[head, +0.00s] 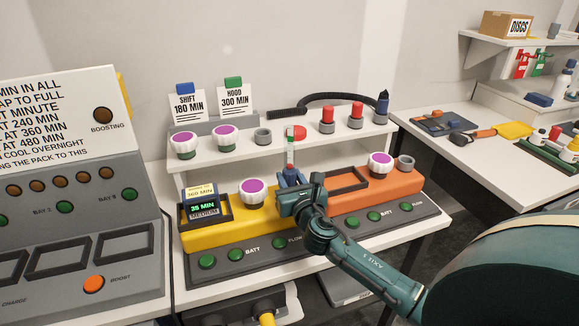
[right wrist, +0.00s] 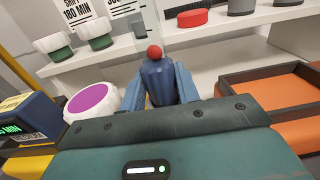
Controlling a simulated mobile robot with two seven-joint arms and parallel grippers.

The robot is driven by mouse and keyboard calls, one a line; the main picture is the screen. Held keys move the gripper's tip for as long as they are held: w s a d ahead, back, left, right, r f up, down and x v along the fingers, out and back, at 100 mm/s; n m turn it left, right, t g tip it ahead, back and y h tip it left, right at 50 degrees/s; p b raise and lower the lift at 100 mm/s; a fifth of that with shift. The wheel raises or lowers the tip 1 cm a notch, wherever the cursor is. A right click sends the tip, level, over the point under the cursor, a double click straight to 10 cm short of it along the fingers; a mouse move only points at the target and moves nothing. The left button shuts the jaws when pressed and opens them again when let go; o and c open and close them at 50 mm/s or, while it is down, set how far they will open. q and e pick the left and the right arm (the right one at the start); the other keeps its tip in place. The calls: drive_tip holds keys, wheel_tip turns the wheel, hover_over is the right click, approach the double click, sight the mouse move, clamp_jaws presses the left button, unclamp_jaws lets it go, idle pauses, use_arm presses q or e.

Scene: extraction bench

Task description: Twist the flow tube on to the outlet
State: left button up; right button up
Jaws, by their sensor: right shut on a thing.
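My left gripper is out of view.
A white shelf (head: 260,149) behind holds knobs, grey rings and red-topped pieces. White-and-purple knobs stand on the yellow unit (head: 252,192) and orange unit (head: 381,163). A grey charging console (head: 75,235) is at left. A side bench (head: 470,147) is at right.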

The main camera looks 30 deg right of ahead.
clamp_jaws()
drive_tip(key=m+h, duration=0.1)
drive_tip(key=m+g+h, duration=0.1)
drive_tip(key=h, duration=0.1)
drive_tip(key=m+g+h, duration=0.1)
drive_tip(key=m+h, duration=0.1)
drive_tip(key=shift+w+a+f, duration=0.1)
drive_tip(key=shift+a+f, duration=0.1)
drive_tip(key=shift+a, duration=0.1)
drive_tip(key=shift+m+g+h+b, duration=0.5)
drive_tip(key=shift+g+h, duration=0.3)
drive_tip(key=shift+h, duration=0.2)
drive_tip(key=shift+m+g+h, duration=0.5)
drive_tip(key=shift+h, duration=0.1)
drive_tip(key=shift+c, duration=1.2)
unclamp_jaws()
drive_tip(key=shift+s+d+r+g, duration=0.15)
drive_tip(key=shift+s+r+g, duration=0.1)
drive_tip(key=shift+s+g, duration=0.05)
